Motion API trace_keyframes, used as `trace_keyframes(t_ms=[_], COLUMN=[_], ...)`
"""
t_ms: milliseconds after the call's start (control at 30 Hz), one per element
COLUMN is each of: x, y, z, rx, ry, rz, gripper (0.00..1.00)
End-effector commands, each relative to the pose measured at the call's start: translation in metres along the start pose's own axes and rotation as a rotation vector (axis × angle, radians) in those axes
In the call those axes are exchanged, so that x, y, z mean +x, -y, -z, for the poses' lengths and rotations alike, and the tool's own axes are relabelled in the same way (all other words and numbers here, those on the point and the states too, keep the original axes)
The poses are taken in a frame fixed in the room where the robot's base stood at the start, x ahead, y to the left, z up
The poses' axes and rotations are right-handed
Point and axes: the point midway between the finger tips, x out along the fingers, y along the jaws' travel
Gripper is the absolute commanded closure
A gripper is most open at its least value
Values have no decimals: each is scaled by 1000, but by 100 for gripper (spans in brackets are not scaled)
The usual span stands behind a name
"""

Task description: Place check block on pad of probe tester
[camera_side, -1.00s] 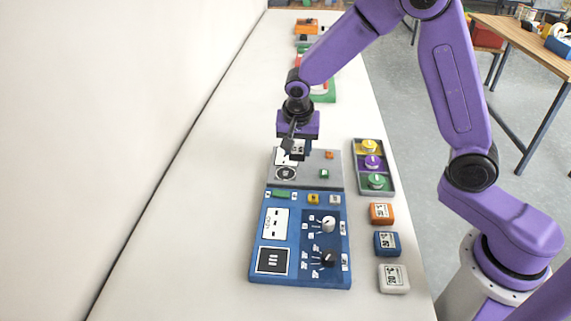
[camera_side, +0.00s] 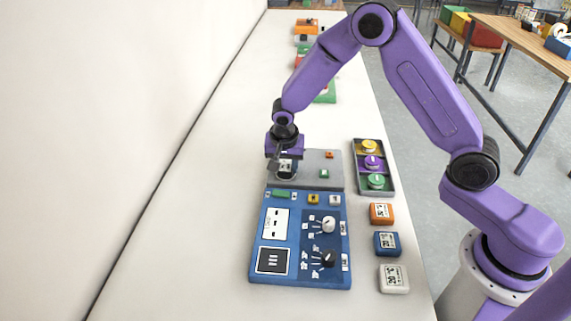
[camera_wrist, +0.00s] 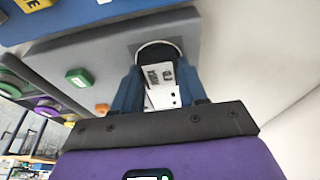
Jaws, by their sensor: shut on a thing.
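The probe tester (camera_side: 325,168) is the grey panel behind the blue panel. It carries a small orange part and a green part on its right side. My gripper (camera_side: 285,168) is at the tester's left side, over its round pad. In the wrist view my gripper's blue fingers (camera_wrist: 158,82) are shut on the check block (camera_wrist: 158,73), whose pale top bears dark print.
The blue panel (camera_side: 300,275) with knobs lies in front of the tester. A tray (camera_side: 390,188) of yellow, purple and green round pieces stands to the right. Orange (camera_side: 381,213), blue (camera_side: 387,243) and white (camera_side: 394,279) labelled blocks line the right edge. The bench at left is clear.

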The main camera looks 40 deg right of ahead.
Motion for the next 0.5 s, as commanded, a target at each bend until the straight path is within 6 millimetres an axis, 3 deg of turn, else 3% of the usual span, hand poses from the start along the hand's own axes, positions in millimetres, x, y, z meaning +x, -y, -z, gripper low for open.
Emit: trace_keyframes(t_ms=[200, 233, 300, 500], x=[3, 3, 3, 3], y=[0, 0, 0, 0], z=[-1, -1, -1, -1], rx=[0, 0, 0, 0], ry=[0, 0, 0, 0], rz=[-1, -2, -1, -1], gripper=[90, 55, 33, 33])
